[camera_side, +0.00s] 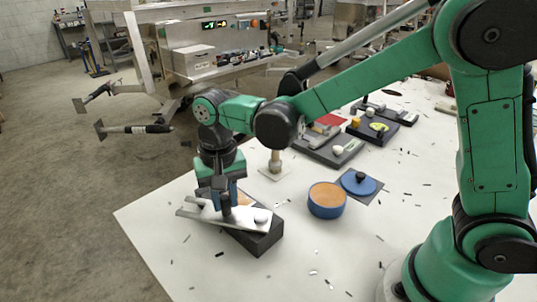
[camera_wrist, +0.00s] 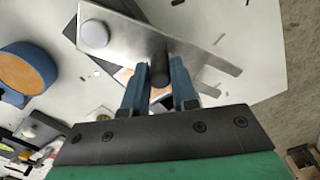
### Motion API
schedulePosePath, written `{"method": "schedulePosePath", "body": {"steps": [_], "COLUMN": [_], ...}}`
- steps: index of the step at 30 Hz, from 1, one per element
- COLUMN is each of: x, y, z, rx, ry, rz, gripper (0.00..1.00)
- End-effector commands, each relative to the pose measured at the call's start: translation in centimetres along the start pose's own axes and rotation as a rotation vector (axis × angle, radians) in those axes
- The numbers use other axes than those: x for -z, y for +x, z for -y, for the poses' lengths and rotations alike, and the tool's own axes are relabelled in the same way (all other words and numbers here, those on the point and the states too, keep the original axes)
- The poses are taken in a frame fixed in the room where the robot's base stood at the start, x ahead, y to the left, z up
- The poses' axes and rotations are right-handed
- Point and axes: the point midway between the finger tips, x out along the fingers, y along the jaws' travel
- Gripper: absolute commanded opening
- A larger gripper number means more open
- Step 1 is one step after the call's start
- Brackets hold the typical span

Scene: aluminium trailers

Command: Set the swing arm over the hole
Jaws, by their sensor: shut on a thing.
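The swing arm is a flat silvery metal plate (camera_side: 232,218) with a pale round boss (camera_side: 261,216) at one end and a forked other end. A dark upright knob (camera_wrist: 158,72) stands on the plate. My gripper (camera_side: 226,203) is shut on this knob, its two blue fingers on either side. In the wrist view the plate (camera_wrist: 130,38) runs slantwise beyond the fingers. A black block (camera_side: 262,241) lies under the plate, turned at an angle to it. I cannot make out the hole, or whether plate and block touch.
A blue tub (camera_side: 327,203) with an orange-tan top stands to the right. A blue lid (camera_side: 358,184) with a black knob lies beyond it on a dark mat. Dark trays (camera_side: 333,149) stand farther back. Small dark bits are scattered over the white table (camera_side: 190,262); its front is otherwise clear.

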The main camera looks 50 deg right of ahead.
Motion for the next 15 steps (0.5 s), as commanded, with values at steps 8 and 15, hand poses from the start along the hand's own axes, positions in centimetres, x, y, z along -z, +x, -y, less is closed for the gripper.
{"method": "schedulePosePath", "body": {"steps": [8,15], "x": [1.2,1.8], "y": [0.0,0.0], "z": [-1.1,-1.9], "rx": [-0.001,0.0], "ry": [0.25,0.415], "rz": [0.0,-0.001], "gripper": [0.0,0.0]}}
